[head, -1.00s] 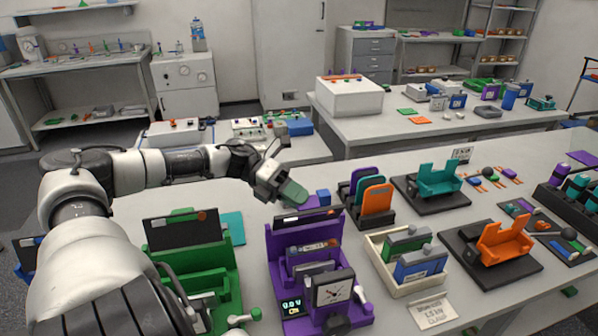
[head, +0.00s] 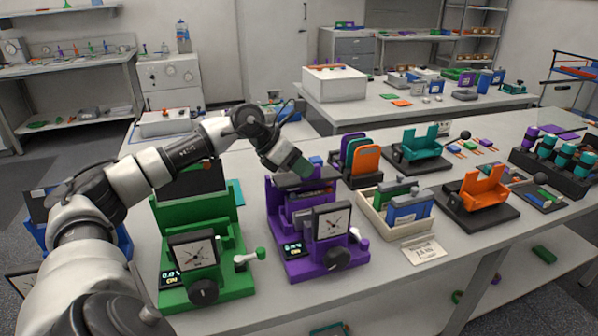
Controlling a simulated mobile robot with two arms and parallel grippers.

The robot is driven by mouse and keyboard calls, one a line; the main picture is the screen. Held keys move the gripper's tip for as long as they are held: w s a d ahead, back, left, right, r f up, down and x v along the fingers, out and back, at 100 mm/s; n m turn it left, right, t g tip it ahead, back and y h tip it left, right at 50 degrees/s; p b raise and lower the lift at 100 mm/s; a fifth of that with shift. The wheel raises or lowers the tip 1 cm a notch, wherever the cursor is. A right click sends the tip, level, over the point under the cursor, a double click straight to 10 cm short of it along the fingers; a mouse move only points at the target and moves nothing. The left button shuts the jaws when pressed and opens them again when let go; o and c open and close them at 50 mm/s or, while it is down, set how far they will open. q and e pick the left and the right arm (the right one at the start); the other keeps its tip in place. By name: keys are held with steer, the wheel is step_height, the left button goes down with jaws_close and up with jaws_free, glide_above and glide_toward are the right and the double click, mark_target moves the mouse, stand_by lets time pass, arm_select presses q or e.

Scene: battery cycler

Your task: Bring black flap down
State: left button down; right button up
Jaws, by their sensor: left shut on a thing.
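The purple cycler (head: 290,231) stands on the table near the middle of the head view, with its dial and black knob facing me. Its black flap (head: 301,183) is at the rear top, tilted and seen at a shallow angle, partly hidden by my left gripper. My right gripper is not in view.
A cream tray (head: 399,231) with blue and green blocks sits right of the purple cycler. Orange (head: 474,198) and teal (head: 417,147) holders stand further right. A white lever (head: 246,259) sticks out beside the green cycler.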

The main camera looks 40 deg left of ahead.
arm_select(q)
steer(key=shift+s+d+f+m+t+y+b, duration=0.25)
steer(key=shift+d+f+m+t+y+b, duration=0.2)
steer(key=shift+f+y+b, duration=0.55)
steer(key=shift+r, duration=0.2)
steer(key=c, duration=1.1)
jaws_free()
steer(key=shift+r, duration=0.1)
steer(key=b+v, duration=0.4)
steer(key=v, duration=0.6)
steer(key=shift+s+a+r+b, duration=0.2)
steer(key=shift+s+r+b, duration=0.05)
steer(key=shift+b, duration=0.05)
